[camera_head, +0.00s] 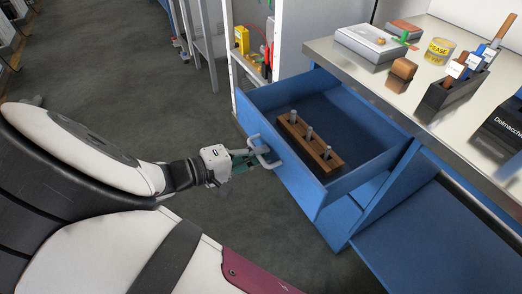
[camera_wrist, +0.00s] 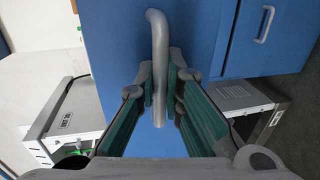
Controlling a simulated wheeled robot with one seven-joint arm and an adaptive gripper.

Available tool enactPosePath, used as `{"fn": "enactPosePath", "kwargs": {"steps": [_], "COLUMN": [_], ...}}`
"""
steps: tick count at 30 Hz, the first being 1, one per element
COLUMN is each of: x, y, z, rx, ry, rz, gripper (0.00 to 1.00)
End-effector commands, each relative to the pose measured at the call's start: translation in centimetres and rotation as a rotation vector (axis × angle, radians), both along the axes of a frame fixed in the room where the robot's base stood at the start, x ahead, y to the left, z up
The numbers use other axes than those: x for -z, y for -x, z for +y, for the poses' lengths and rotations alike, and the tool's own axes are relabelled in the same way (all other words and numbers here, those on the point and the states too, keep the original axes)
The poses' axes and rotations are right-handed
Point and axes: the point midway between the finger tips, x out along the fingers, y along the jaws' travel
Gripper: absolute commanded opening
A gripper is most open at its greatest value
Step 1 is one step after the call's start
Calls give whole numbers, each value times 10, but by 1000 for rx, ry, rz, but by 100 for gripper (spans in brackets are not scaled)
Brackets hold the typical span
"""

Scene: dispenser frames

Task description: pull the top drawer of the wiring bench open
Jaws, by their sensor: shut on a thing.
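The top drawer (camera_head: 290,171) of the blue wiring bench (camera_head: 380,207) stands well out from the bench in the head view, with its inside showing. A brown wooden block with several grey pegs (camera_head: 310,146) stands in it. My gripper (camera_head: 258,158) is at the drawer's front, shut on the grey bar handle (camera_head: 268,156). In the wrist view the handle (camera_wrist: 158,55) runs between the two green-sided fingers of my gripper (camera_wrist: 161,92), and the blue drawer front fills the space behind.
The steel bench top (camera_head: 345,60) carries a white box (camera_head: 372,42), a brown block (camera_head: 403,69), a yellow tin (camera_head: 440,51) and a dark rack (camera_head: 452,92). A shelf frame with a yellow bottle (camera_head: 242,39) stands behind the drawer. Grey floor left of the drawer is clear.

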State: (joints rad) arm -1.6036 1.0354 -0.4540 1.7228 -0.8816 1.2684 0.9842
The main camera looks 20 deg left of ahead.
Motion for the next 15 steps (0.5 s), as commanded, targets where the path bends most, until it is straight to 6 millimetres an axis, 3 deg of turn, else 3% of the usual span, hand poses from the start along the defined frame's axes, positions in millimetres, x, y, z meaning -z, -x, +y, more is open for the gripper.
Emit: {"fn": "enactPosePath", "kwargs": {"steps": [8, 9, 12, 15], "x": [1, 1, 1, 0], "y": [0, 0, 0, 0], "z": [1, 1, 1, 1], "rx": [-2, -2, -2, -1], "ry": [-2, -2, -2, -1], "rz": [1, 1, 1, 1], "gripper": [0, 11, 30, 30]}}
